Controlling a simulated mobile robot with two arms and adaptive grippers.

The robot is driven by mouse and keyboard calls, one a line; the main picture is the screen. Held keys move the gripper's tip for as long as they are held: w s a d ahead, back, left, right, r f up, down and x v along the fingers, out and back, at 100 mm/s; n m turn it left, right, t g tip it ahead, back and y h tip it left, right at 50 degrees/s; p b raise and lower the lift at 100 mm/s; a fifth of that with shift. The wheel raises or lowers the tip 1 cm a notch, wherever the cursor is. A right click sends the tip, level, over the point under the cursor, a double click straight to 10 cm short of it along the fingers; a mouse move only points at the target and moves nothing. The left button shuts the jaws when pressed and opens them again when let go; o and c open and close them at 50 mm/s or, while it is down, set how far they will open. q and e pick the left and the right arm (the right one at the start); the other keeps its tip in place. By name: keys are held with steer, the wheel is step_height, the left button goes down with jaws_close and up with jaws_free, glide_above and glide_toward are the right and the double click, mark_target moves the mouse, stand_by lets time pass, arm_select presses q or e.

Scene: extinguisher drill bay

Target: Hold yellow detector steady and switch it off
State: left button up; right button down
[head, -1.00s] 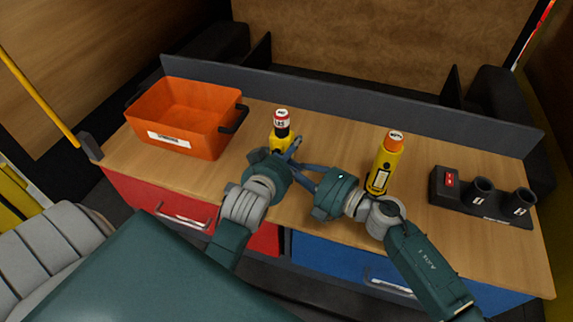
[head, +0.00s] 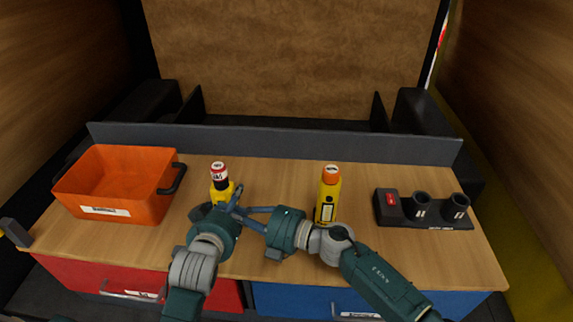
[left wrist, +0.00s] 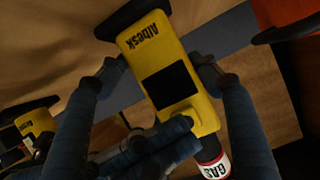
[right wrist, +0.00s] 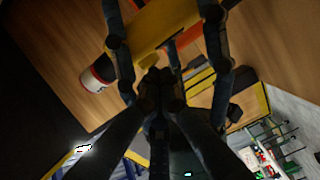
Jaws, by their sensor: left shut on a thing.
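The yellow detector (head: 222,193) has a red, white and black top marked GAS and stands at the left-middle of the workbench. In the left wrist view its yellow body (left wrist: 150,47) shows a dark screen and a raised yellow part near the GAS end. My left gripper (left wrist: 155,78) is shut on the detector, one finger on each side. My right gripper (right wrist: 160,82) has its fingertips together, with nothing seen between them. The tips are close to the detector's raised part (right wrist: 149,66); I cannot tell if they touch it.
A second yellow device (head: 328,195) with an orange cap stands right of the grippers. A black holder (head: 437,222) with two cups and a red panel is farther right. An orange bin (head: 150,205) stands left. A low grey wall (head: 280,142) closes the bench's back.

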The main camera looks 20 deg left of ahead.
arm_select(q)
steer(key=shift+d+f, duration=0.15)
steer(key=shift+d, duration=0.05)
arm_select(e)
steer(key=shift+w+d, duration=0.1)
steer(key=shift+w, duration=0.05)
steer(key=s+d, duration=0.3)
steer(key=d, duration=0.8)
arm_select(q)
steer(key=shift+a, duration=0.1)
arm_select(e)
steer(key=w+d+r+t, duration=0.4)
steer(key=w+d+r, duration=0.2)
steer(key=w+r, duration=0.2)
steer(key=w+d+r+m+t, duration=0.1)
steer(key=w+d+r+t, duration=0.3)
steer(key=w+d+r, duration=0.2)
step_height(320, 180, up, 3)
steer(key=w, duration=0.2)
steer(key=shift+w+d+r+h, duration=0.2)
steer(key=shift+w+d+h, duration=0.1)
steer(key=shift+w+d, duration=0.1)
arm_select(q)
steer(key=o, duration=1.7)
steer(key=shift+c, duration=0.2)
arm_select(e)
steer(key=shift+a, duration=0.1)
